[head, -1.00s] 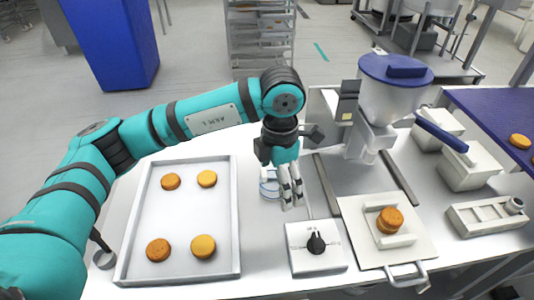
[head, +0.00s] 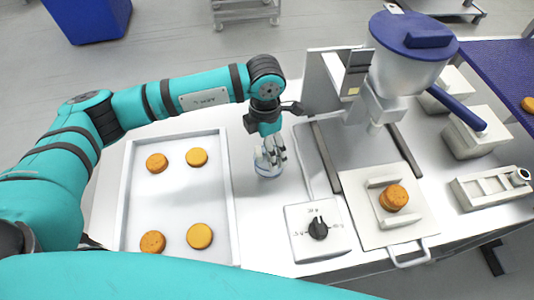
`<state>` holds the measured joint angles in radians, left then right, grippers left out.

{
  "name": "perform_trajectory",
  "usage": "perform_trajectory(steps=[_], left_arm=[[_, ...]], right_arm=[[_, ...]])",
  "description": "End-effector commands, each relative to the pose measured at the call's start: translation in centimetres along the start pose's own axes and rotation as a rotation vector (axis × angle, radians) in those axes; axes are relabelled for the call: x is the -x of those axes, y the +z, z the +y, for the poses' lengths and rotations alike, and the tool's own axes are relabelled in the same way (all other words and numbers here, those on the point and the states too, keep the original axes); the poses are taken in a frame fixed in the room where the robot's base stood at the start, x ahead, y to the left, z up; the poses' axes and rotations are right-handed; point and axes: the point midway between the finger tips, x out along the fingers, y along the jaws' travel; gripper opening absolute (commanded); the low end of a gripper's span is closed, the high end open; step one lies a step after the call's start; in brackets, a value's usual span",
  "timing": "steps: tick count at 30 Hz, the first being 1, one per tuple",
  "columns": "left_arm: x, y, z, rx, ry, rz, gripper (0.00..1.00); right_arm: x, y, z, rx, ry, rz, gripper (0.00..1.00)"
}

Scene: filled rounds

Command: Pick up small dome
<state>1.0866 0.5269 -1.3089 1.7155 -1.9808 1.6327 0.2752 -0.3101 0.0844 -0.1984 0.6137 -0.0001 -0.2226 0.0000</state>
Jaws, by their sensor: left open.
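A small clear object with blue tints, seemingly the small dome (head: 265,171), stands on the white worktop between the tray and the dial box. My left gripper (head: 274,153) points down right at it, with its fingers overlapping the upper part of the object in the head view. The fingers are open. They hide part of the object, and I cannot tell whether they touch it. My right gripper is not in view; a teal arm link of mine crosses the bottom edge.
A metal tray (head: 128,200) with several orange-brown rounds lies left. A dial box (head: 300,245) stands in front.

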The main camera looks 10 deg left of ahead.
Motion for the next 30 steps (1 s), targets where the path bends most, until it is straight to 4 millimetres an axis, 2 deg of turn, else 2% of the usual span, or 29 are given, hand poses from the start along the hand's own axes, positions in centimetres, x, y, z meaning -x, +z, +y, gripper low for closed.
perform_trajectory(steps=[3, 7, 11, 18, 27, 30], left_arm=[[-1.5, 0.0, -0.1, 0.001, -0.002, 0.0, 1.0], [-2.3, 0.1, 0.0, 0.001, -0.001, 0.0, 1.0], [-3.4, 0.2, -0.1, 0.001, -0.002, 0.003, 1.0], [-6.9, 0.7, -0.1, 0.001, -0.002, 0.002, 1.0], [-7.5, 0.8, -0.1, 0.001, -0.001, -0.001, 1.0], [-7.5, 0.7, -0.1, 0.001, -0.001, -0.001, 0.88]], right_arm=[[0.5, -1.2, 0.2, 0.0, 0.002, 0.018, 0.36], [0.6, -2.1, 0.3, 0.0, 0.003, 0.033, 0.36], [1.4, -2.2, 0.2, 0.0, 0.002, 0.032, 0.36], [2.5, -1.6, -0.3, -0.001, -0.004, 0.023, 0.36], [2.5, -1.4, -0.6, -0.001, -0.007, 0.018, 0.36], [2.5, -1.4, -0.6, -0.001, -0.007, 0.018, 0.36]])
